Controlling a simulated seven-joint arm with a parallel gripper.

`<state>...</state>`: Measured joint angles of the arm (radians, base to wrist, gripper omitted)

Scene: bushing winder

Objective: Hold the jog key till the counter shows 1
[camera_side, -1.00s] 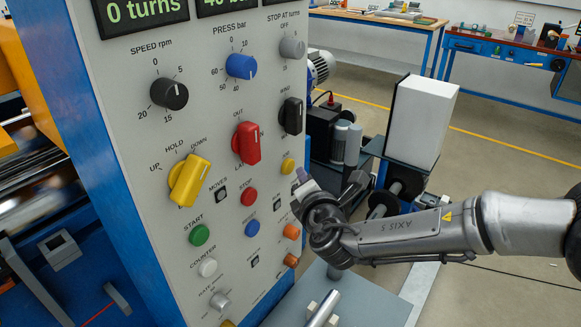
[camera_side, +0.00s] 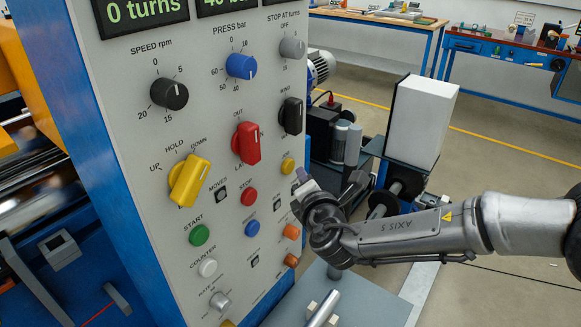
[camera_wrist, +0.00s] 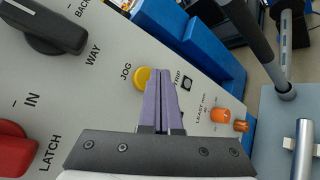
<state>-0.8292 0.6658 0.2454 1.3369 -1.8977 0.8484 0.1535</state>
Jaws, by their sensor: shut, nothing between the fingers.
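The counter display (camera_side: 147,10) at the top left of the panel in the side view reads "0 turns". The jog key is a round yellow button (camera_wrist: 141,78), labelled JOG in the wrist view; it also shows at the panel's right side in the side view (camera_side: 288,166). My gripper (camera_side: 301,176) is shut and empty, its tip close to the panel just right of and below the key. In the wrist view its purple fingers (camera_wrist: 160,76) lie together and cover the key's right edge. I cannot tell whether they touch it.
A red LATCH knob (camera_side: 247,144) and a black WAY knob (camera_side: 291,116) stand out from the panel near my gripper. A pale tower (camera_side: 420,118) stands behind my gripper.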

